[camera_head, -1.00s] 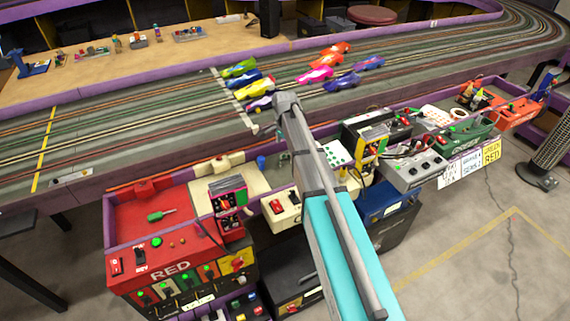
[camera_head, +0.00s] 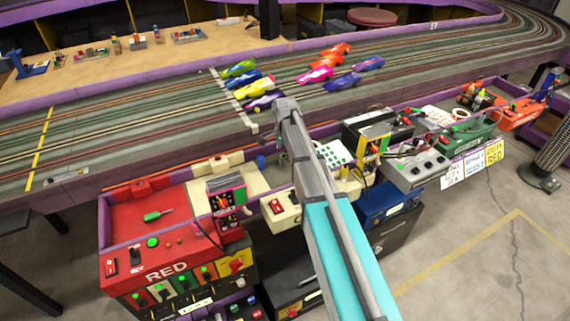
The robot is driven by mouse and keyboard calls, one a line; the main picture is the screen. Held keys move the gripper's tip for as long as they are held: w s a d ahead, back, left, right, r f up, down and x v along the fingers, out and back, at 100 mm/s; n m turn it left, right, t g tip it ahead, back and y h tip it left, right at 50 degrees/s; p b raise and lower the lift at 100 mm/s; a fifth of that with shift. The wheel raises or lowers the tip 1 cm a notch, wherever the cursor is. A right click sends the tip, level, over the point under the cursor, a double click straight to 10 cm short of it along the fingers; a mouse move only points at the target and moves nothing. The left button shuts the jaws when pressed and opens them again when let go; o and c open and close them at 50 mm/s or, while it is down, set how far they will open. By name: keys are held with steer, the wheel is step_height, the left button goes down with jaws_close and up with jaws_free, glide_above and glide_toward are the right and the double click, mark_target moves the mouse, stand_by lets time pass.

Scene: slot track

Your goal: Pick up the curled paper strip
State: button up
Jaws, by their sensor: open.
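My arm reaches up from the bottom of the head view, and its grey end is above the front edge of the slot track (camera_head: 150,148). My gripper (camera_head: 270,137) is a small dark shape at the left of that end, partly hidden by the arm; it is open, with nothing seen in it. I cannot make out the curled paper strip for certain. A small pale piece (camera_head: 252,128) lies at the near end of the white start line, just left of my gripper. A white ring-like roll (camera_head: 437,116) lies on the right-hand shelf.
Several toy cars, including a yellow one (camera_head: 254,88), stand on the track behind my gripper. A red control box (camera_head: 172,262) stands at front left, a grey switch box (camera_head: 412,172) at right. The track left of the start line is clear.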

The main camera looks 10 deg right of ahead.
steer(key=shift+f+b, duration=0.95)
steer(key=shift+f, duration=0.25)
steer(key=c, duration=0.7)
